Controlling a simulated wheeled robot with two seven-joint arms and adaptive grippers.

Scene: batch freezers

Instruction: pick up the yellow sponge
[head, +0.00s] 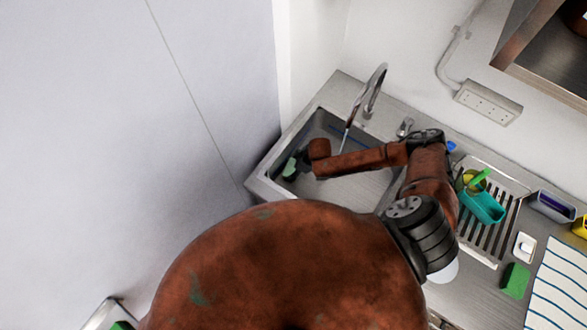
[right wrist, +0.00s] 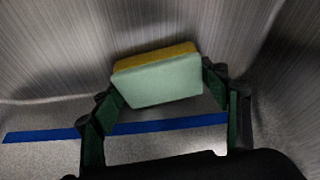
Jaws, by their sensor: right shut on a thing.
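The sponge (right wrist: 157,83) has a pale green face and a yellow layer along its far side. It is at the steel sink's (head: 345,188) left end, and a pale green bit of it (head: 289,168) shows in the head view. My right gripper (head: 297,164) reaches down into the sink. In the right wrist view its dark green fingers (right wrist: 161,85) are shut on the sponge, one at each end. Whether the sponge touches the sink floor is unclear. My left gripper is not in view.
A faucet (head: 371,93) arches over the sink behind my right forearm. A blue strip (right wrist: 165,125) lies along the sink bottom. The drainboard at right holds a teal cup (head: 482,207); a green sponge (head: 515,281) lies near a striped cloth (head: 562,285).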

